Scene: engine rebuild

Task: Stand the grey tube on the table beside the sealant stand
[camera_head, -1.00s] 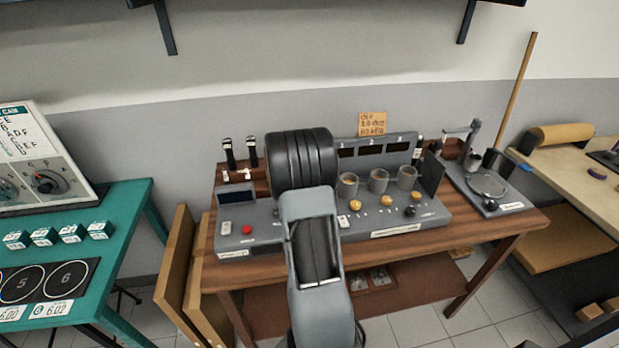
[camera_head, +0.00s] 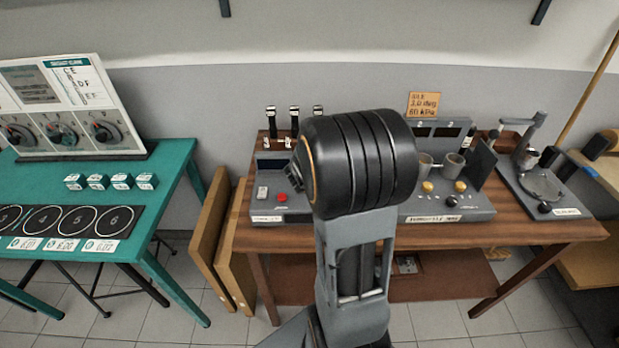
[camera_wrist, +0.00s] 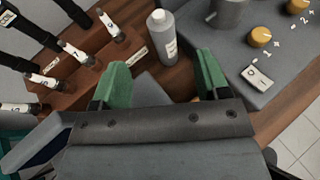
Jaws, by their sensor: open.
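In the wrist view a grey tube-like bottle (camera_wrist: 163,38) with a pale cap and white label stands on the wooden tabletop, just beyond my fingertips. It is probably the grey tube. A brown wooden stand (camera_wrist: 72,98) at left holds several black tubes with white numbered labels; it may be the sealant stand. It also shows at the back left of the bench (camera_head: 270,150) in the head view. My gripper (camera_wrist: 160,75) is open, its green fingers apart with nothing gripped. In the head view my arm hides the fingers and the bottle.
A grey console (camera_head: 450,207) with yellow knobs and metal cups fills much of the wooden bench (camera_head: 545,229). A grey fixture (camera_head: 541,188) stands at the right end. A teal table (camera_head: 170,185) is at left, with brown panels (camera_head: 235,255) leaning between it and the bench.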

